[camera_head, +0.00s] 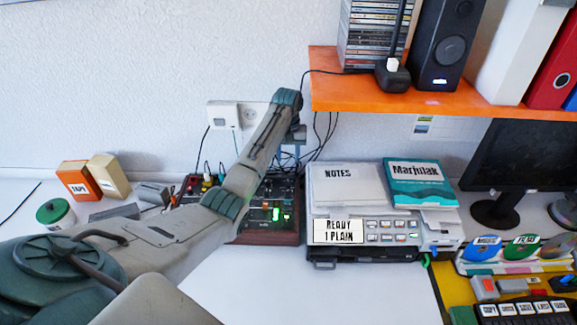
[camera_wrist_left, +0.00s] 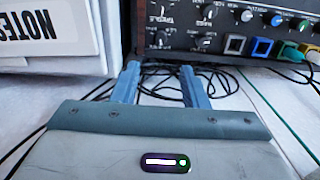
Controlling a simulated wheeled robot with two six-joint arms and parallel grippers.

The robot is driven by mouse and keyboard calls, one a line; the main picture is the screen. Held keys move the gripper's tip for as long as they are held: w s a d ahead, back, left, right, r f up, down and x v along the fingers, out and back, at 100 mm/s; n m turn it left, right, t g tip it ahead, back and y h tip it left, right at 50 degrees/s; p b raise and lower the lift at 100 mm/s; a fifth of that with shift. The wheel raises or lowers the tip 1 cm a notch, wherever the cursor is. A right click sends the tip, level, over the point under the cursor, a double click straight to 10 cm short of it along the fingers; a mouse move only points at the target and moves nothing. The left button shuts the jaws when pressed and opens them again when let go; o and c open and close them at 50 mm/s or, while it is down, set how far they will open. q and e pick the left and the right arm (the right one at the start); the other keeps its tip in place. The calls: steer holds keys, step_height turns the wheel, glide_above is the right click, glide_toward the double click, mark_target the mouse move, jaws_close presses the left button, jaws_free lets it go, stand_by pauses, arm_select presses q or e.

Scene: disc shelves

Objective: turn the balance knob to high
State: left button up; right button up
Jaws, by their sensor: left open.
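A dark mixer-like panel with wooden sides (camera_head: 270,237) stands on the desk behind my left forearm. The same panel (camera_wrist_left: 240,22) fills the upper right of the left wrist view, with several small knobs, including white, blue and green-capped ones, and a row of coloured buttons. The labels are too small or turned to read, so I cannot tell which is the balance knob. My left gripper (camera_wrist_left: 160,80) is open and empty, its blue fingers apart over black cables, short of the panel. In the head view its fingers (camera_head: 290,153) show partly behind the arm. My right gripper is not in view.
A printer-like device (camera_head: 365,236) with a white NOTES binder (camera_head: 346,186) stands right of the panel. An orange shelf (camera_head: 430,98) overhangs at the back right. Loose cables (camera_wrist_left: 165,75) lie behind the panel. The white desk in front (camera_head: 330,295) is clear.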

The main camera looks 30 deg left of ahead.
mark_target(288, 181)
arm_select(q)
steer(key=f, duration=0.1)
steer(key=f+p, duration=0.1)
steer(key=f, duration=0.1)
steer(key=s+f, duration=0.1)
steer(key=shift+s+d+f, duration=0.1)
steer(key=shift+d+f, duration=0.1)
steer(key=shift+d, duration=0.15)
steer(key=f, duration=0.4)
steer(key=shift+w+a+f+p, duration=0.2)
steer(key=shift+w+f+p, duration=0.05)
steer(key=shift+w+p, duration=0.1)
steer(key=shift+f, duration=0.35)
steer(key=shift+s+f, duration=0.1)
jaws_close()
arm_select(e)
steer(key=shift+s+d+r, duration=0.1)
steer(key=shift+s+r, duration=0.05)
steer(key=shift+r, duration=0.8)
